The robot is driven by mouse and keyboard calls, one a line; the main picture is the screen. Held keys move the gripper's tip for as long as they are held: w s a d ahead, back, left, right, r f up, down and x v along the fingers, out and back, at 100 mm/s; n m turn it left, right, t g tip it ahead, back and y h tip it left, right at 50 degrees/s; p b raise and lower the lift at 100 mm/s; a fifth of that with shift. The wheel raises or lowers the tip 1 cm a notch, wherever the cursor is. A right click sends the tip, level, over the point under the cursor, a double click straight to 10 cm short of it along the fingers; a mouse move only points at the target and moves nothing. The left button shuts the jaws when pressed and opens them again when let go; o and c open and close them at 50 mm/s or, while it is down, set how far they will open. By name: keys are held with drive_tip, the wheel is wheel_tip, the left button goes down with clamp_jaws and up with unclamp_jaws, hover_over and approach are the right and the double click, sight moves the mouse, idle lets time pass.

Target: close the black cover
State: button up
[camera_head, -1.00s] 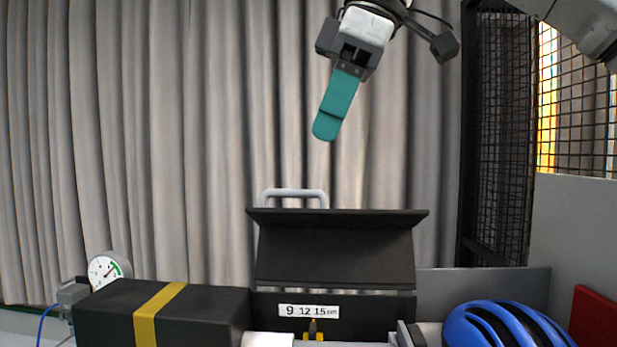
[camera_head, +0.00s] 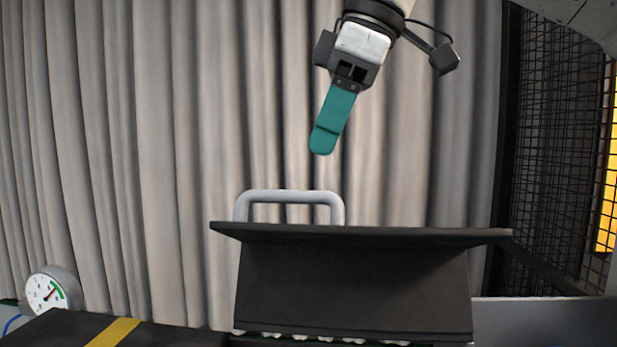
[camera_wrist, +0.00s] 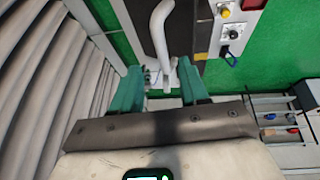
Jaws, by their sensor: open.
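The black cover (camera_head: 355,285) stands raised in the head view, with its broad inner face towards me and a flange along its top. A light grey bar handle (camera_head: 290,197) shows behind its top edge, left of the middle. My gripper (camera_head: 322,148) has teal fingers pointing down, above the handle in the picture; the fingers overlap there. In the wrist view my gripper (camera_wrist: 158,88) has its fingers apart with nothing held between them. The pale handle (camera_wrist: 158,35) shows beyond the fingertips. The cover's lower edge meets the black box below.
A black block with a yellow band (camera_head: 113,332) and a round gauge (camera_head: 50,290) are at lower left. Black mesh fencing (camera_head: 555,160) stands at right. A grey curtain (camera_head: 150,150) fills the back. The wrist view shows a panel with knobs (camera_wrist: 238,20) and green floor (camera_wrist: 270,65).

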drive_tip(key=x, duration=0.6)
drive_tip(key=shift+a+f, duration=0.1)
drive_tip(key=shift+f, duration=0.25)
drive_tip(key=shift+c, duration=0.3)
clamp_jaws()
